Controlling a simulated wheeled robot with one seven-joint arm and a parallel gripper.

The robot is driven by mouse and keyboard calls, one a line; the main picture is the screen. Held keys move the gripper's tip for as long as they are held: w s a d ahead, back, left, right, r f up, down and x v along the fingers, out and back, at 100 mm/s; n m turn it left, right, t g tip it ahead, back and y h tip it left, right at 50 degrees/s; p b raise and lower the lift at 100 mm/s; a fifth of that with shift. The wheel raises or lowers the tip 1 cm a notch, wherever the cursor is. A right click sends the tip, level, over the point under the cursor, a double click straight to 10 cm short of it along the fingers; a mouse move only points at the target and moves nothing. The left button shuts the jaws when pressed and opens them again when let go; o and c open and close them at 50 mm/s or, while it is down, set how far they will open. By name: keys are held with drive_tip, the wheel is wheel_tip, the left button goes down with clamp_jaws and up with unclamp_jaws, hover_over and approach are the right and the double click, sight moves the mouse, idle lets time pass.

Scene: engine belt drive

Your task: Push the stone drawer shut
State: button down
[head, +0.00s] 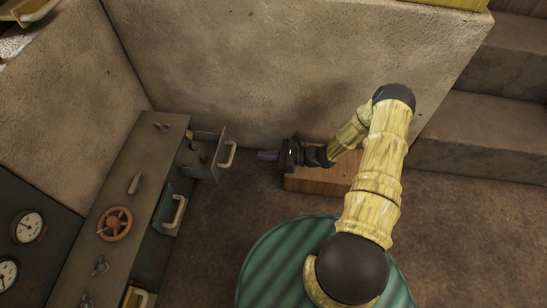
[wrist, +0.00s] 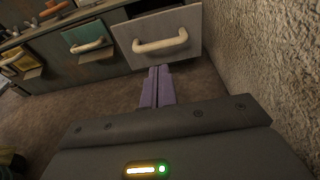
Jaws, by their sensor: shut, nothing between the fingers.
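The stone drawer (head: 207,155) is a grey drawer with a pale handle, pulled out of the far end of the long cabinet (head: 128,205). It holds some small dark things. In the wrist view its grey front (wrist: 188,38) and cream handle (wrist: 160,43) face me at the top. My gripper (head: 262,155) is shut and empty, its purple fingers pointing left at the drawer front, a short gap to the right of the handle. In the wrist view the fingertips (wrist: 158,74) appear just below the handle; I cannot tell whether they touch the drawer there.
A green drawer (head: 170,212) and a yellow one (head: 136,298) also stick out along the cabinet. An orange handwheel (head: 115,224) sits on its top. A wooden box (head: 318,180) stands under my wrist. A wall (head: 270,70) runs close behind. Brown floor (head: 225,205) lies clear before the cabinet.

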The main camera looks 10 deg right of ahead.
drive_tip(key=b+x, duration=0.5)
drive_tip(key=x, duration=0.4)
